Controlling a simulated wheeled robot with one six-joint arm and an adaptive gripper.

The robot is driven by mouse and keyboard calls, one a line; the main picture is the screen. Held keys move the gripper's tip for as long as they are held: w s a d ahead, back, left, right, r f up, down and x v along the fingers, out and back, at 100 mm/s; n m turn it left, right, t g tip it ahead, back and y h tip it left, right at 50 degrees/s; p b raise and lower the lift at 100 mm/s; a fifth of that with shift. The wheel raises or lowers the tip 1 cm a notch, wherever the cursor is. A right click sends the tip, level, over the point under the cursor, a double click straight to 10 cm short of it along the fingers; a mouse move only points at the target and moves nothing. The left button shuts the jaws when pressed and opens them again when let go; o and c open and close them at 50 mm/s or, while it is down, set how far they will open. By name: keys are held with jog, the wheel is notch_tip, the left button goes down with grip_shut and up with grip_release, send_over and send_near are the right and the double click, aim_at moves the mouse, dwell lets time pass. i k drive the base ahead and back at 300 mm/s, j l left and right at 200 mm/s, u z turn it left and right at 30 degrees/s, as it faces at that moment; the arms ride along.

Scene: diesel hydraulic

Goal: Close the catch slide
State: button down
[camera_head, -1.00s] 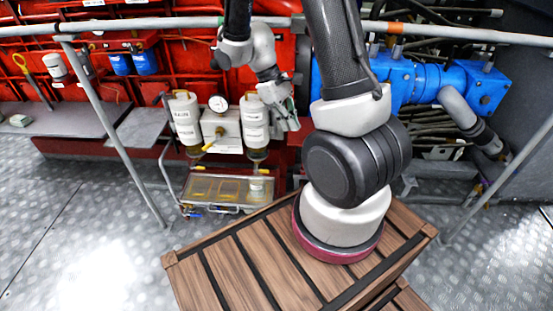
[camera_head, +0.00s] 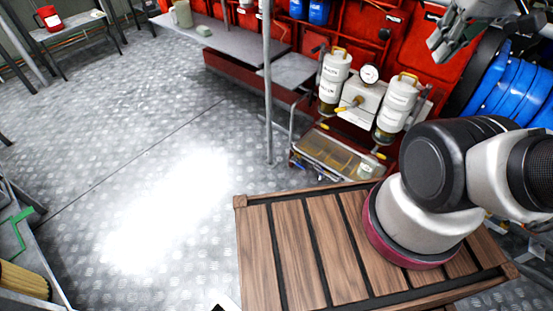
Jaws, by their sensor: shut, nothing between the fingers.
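A clear-sided catch tray (camera_head: 335,153), which may be the catch slide, sits low under the twin filter unit, and I cannot tell how far out it stands. The filter unit has a left white canister (camera_head: 333,78), a right white canister (camera_head: 397,102) and a round gauge (camera_head: 370,73) between them. My gripper (camera_head: 437,46) is at the upper right, shut and empty, up and to the right of the canisters and well apart from the tray. My dark arm joint hides the area right of the tray.
My base has a wooden slatted deck (camera_head: 290,240) in front of the tray. A rail post (camera_head: 267,90) stands left of the filter unit. A grey bench (camera_head: 225,38) runs along the red machinery. The metal floor (camera_head: 140,130) at left is open. Blue machinery (camera_head: 510,85) is at right.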

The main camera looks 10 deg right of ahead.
aim_at(338, 158)
jog(key=l+u, duration=0.25)
jog(key=u, duration=0.15)
jog(key=i+l+u, duration=0.1)
jog(key=l+u, duration=0.5)
jog(key=u, duration=0.25)
jog(key=l, duration=0.25)
